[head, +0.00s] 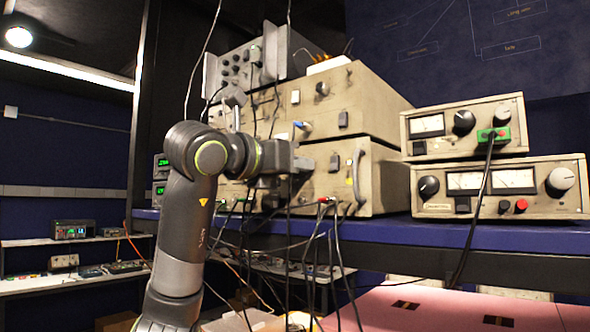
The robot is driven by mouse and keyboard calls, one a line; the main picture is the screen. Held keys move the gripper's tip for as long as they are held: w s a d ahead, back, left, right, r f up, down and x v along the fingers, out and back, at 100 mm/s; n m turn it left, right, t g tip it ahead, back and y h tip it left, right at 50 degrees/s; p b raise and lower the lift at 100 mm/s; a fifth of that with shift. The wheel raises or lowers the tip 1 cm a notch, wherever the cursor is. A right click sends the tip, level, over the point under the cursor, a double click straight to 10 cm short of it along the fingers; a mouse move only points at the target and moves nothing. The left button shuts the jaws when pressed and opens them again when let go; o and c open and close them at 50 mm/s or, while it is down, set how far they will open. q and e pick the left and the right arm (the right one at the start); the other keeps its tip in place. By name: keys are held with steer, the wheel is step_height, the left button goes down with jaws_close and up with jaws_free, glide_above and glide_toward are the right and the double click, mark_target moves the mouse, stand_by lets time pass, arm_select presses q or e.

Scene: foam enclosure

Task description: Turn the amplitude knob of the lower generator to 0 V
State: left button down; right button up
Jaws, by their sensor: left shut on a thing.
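Two large beige units are stacked on the blue bench, and the lower generator (387,179) stands under the upper one (372,103). My left arm comes up from the bottom and bends right, so that my left gripper (303,165) is at the front panel of the lower generator. The gripper is shut on a knob there. The amplitude knob itself and its scale are hidden behind the gripper and wrist, so its setting cannot be read. My right gripper is not in view.
Black cables hang in front of the stack and beside my gripper. A grey instrument (268,58) sits on top. Two smaller metered units (463,125) stand at the right on the blue bench (470,237). A lower bench (75,280) with instruments is at the left.

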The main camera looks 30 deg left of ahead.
arm_select(q)
steer(key=shift+f+n, duration=0.15)
steer(key=shift+n, duration=0.95)
steer(key=shift+b, duration=0.3)
steer(key=c, duration=1.3)
jaws_free()
steer(key=s+b, duration=0.1)
steer(key=s, duration=0.4)
steer(key=s+a+b, duration=0.1)
steer(key=s+b, duration=0.1)
steer(key=s, duration=0.4)
steer(key=s+a+b, duration=0.1)
steer(key=s+b, duration=0.1)
steer(key=s, duration=0.4)
steer(key=shift+s, duration=0.2)
steer(key=shift+w, duration=0.1)
